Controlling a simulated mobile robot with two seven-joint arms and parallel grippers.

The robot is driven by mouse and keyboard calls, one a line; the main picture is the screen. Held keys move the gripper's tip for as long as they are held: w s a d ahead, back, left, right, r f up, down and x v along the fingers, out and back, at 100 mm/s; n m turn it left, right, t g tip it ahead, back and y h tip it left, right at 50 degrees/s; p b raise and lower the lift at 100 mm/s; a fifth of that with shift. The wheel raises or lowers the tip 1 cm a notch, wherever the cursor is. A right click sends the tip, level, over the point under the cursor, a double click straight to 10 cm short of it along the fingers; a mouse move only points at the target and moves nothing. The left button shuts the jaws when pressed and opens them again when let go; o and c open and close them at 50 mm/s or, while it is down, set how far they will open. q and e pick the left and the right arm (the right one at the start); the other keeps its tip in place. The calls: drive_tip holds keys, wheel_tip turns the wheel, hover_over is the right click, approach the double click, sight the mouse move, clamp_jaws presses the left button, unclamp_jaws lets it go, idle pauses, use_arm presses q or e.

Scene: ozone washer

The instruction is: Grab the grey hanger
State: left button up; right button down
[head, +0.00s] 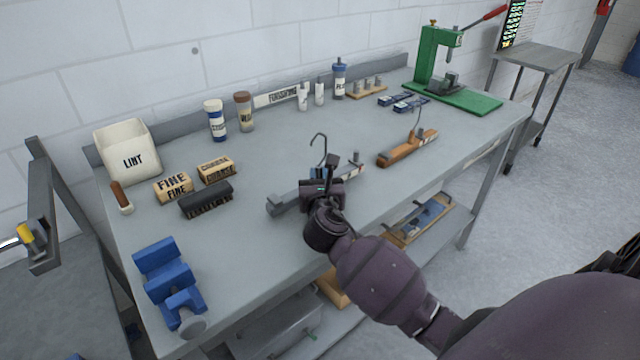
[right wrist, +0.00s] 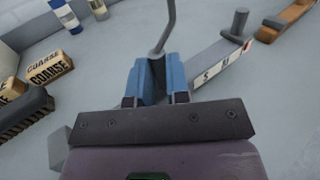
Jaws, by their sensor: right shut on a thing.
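The grey hanger (head: 288,201) lies on the grey workbench, a long grey bar with a wire hook rising from its middle. In the right wrist view its bar (right wrist: 212,66) runs to the upper right, with dark letters on a white strip and a short peg near the end. My right gripper (head: 321,173) is over the middle of the bar. Its blue fingers (right wrist: 160,78) are shut on the hanger at the foot of the hook. The gripper hides the middle of the bar. My left gripper is not in view.
A wooden hanger (head: 408,149) lies to the right on the workbench (head: 240,270). A dark brush (head: 206,200), labelled blocks (head: 173,187) and a blue vise (head: 168,284) are to the left. Bottles stand along the back; a green press (head: 436,65) stands at the far right.

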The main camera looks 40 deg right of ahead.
wheel_tip(320, 180, up, 18)
drive_tip(key=p, duration=0.4)
drive_tip(key=shift+f, duration=0.25)
